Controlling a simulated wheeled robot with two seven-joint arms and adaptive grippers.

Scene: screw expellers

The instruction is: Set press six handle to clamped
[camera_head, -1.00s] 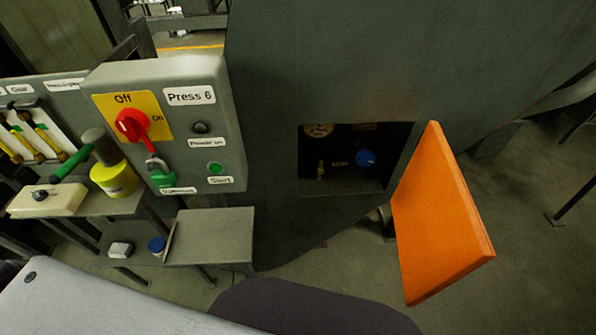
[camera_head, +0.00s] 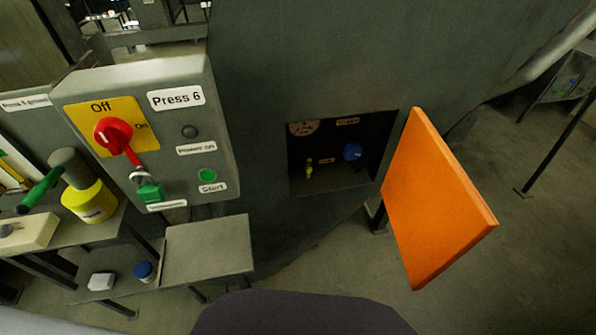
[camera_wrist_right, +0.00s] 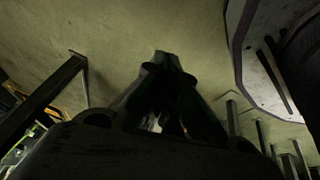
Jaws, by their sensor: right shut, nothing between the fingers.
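The Press 6 control box (camera_head: 222,130) stands at the left of the head view. It has a red switch (camera_head: 113,135) on a yellow plate, with a green padlock (camera_head: 151,192) hanging below. Right of it, an open recess (camera_head: 335,180) in the dark press body holds a blue knob (camera_head: 352,152), a small yellow part (camera_head: 309,170) and a round dial (camera_head: 303,128). The labels inside are too small to read, and I cannot tell which part is the clamp handle. My right gripper (camera_wrist_right: 172,62) is shut and empty above the floor in the right wrist view. My left gripper is not in view.
An orange door (camera_head: 435,205) stands open at the recess's right side. A grey shelf (camera_head: 207,250) juts out below the control box. A bench with a yellow container (camera_head: 90,202) is at the left. Open floor (camera_head: 520,255) lies right of the door.

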